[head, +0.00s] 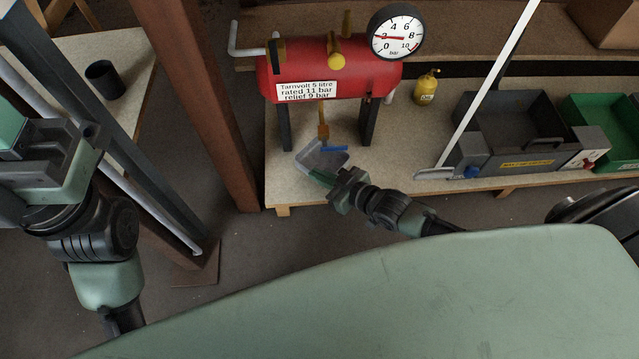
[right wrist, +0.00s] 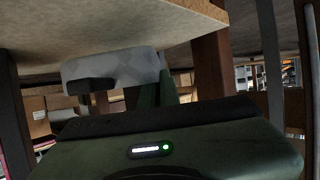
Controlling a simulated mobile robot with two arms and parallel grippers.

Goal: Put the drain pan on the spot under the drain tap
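The red air tank (head: 330,78) stands on dark legs on the bench. The pale grey drain pan (head: 315,155) is at my right gripper (head: 332,180), near the bench's front edge and just below the tap in the picture. In the right wrist view the pan (right wrist: 115,68) is at the fingers, which look shut on its near edge. I cannot tell if the pan touches the bench. The target spot is not visible. My left gripper (head: 50,150) is at the far left, its fingertips unclear.
A yellow oil can (head: 427,88), a grey bin (head: 512,120) and a green bin (head: 605,120) stand farther right. A brown post (head: 195,100) rises to the left. A dark cup (head: 104,79) sits on another table.

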